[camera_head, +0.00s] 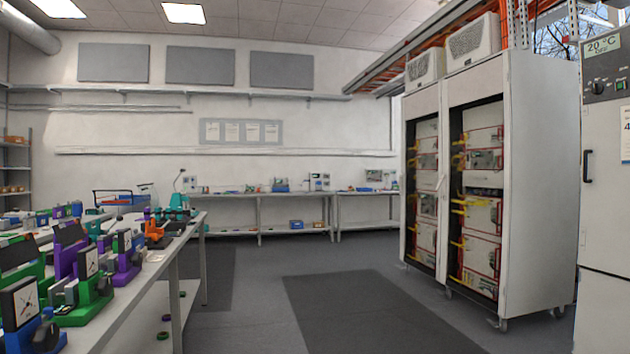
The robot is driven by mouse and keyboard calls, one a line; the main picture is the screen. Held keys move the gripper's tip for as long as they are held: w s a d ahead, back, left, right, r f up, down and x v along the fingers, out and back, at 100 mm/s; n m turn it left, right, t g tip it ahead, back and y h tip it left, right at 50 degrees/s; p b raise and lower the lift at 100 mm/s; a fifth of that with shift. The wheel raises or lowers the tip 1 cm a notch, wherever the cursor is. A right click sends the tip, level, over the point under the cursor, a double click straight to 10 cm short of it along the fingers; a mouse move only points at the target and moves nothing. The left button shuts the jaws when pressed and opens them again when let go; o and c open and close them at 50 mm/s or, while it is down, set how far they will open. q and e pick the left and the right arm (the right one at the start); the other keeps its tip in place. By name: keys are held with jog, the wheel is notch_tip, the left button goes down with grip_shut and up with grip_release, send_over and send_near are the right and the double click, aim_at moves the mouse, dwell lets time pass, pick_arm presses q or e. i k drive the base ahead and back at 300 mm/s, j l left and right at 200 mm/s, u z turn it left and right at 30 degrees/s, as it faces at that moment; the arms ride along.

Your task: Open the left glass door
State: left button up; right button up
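A tall white double cabinet (540,190) on castors stands at the right. Its front has a left glass door (408,200) and a right glass door (500,120), both in pale frames. Both look shut, though the angle is steep. A small pale handle (440,182) shows near the strip between the two doors. Red and white units with yellow connectors show behind the panes. Neither of my grippers is in view.
A white chamber (605,250) marked 20 °C stands at the right edge. A long bench (150,268) with colourful devices runs along the left. Wall benches (285,195) stand at the back. The floor (250,285) between is clear, with dark mats (370,310).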

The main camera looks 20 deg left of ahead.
aim_at(427, 101)
jog(key=u, duration=0.15)
jog(key=i+u, duration=0.25)
jog(key=i, duration=8.3)
jog(key=j, duration=0.15)
